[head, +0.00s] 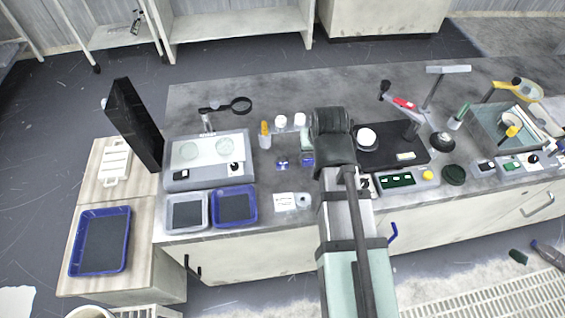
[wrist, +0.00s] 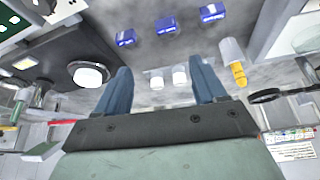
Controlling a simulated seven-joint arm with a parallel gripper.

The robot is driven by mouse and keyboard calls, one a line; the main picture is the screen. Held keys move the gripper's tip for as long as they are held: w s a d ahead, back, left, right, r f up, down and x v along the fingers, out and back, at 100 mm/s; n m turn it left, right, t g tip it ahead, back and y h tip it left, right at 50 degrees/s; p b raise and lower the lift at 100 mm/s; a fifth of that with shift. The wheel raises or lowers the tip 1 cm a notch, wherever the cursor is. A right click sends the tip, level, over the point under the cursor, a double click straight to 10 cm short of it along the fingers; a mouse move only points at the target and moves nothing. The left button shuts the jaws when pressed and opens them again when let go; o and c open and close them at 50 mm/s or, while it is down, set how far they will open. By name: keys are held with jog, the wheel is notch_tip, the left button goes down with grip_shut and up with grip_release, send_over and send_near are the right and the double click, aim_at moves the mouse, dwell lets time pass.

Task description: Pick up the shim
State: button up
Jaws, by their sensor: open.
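I cannot make out for certain which thing is the shim. Candidates are the small blue blocks with pale labels on the grey bench, a left one (head: 282,164) and a right one (head: 307,160) in the head view. The wrist view shows three in a row at the top: left (wrist: 126,37), middle (wrist: 166,25) and right (wrist: 212,12). My gripper (wrist: 162,80) is open and empty, its two blue fingers wide apart, with the blocks beyond the fingertips. In the head view my dark wrist hides the fingers.
Two white-capped bottles (wrist: 180,77) show between the fingers in the wrist view. A yellow-tipped bottle (head: 265,135) and a magnifier (head: 240,104) stand nearby. Blue tray (head: 253,190) and grey tray (head: 168,212) lie left; a black plate (head: 385,160) lies right.

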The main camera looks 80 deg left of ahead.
jog(key=n, duration=0.1)
send_near(282, 163)
jog(key=shift+g+h, duration=0.3)
jog(key=shift+g, duration=0.1)
jog(key=shift+w+a+x, duration=0.1)
jog(key=shift+w+x, duration=0.05)
jog(key=shift+x, duration=1.3)
jog(key=shift+w+a+x, duration=0.1)
jog(key=shift+x, duration=1.3)
jog(key=shift+w+a+x, duration=0.1)
jog(key=shift+w+x, duration=0.05)
jog(key=shift+x, duration=1.3)
jog(key=shift+r, duration=0.1)
jog(key=shift+c, duration=0.2)
jog(key=c, duration=1.1)
jog(key=shift+r, duration=0.15)
